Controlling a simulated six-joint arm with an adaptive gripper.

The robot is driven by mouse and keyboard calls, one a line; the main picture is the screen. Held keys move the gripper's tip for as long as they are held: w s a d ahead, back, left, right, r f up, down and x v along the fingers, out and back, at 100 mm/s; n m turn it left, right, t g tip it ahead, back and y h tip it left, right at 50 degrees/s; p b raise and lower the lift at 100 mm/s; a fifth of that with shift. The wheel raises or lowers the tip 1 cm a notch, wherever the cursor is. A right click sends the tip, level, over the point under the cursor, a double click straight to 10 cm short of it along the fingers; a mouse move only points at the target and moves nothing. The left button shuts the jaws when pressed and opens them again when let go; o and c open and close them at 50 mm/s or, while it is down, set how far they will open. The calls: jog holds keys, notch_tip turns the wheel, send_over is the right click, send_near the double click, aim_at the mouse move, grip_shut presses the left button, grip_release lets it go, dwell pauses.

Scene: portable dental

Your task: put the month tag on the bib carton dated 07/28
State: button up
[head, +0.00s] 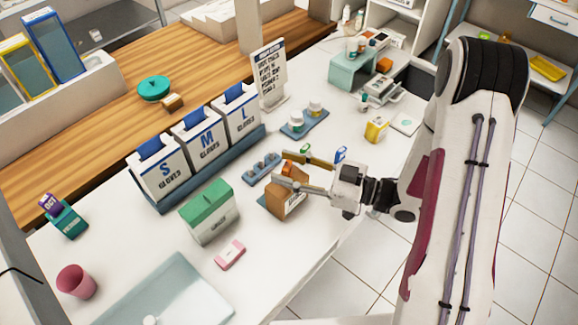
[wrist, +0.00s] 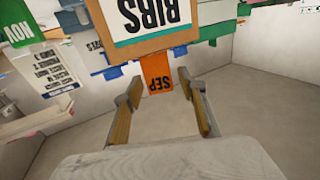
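The brown bib carton (head: 284,205) stands on the white counter, with BIBS upside down on its label in the wrist view (wrist: 157,20). No date on it is readable. An orange month tag (wrist: 157,75) marked SEP stands at the carton's top edge and also shows in the head view (head: 291,169). I cannot tell how it is seated. My gripper (head: 294,171) is at the carton's top. In the wrist view its two fingers (wrist: 158,88) are spread, one on each side of the tag, with visible gaps.
A purple OCT tag (head: 48,203) stands in a teal holder (head: 68,221) at left. Glove boxes S (head: 160,174), M (head: 199,140) and L (head: 240,114) stand behind. A green-white box (head: 209,213) and pink block (head: 230,254) are nearby. The front-right counter is clear.

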jog(key=shift+r, duration=0.15)
jog(key=shift+s+d, duration=0.15)
jog(key=shift+d, duration=0.25)
jog(key=v, duration=1.1)
dwell(0.3)
dwell(0.5)
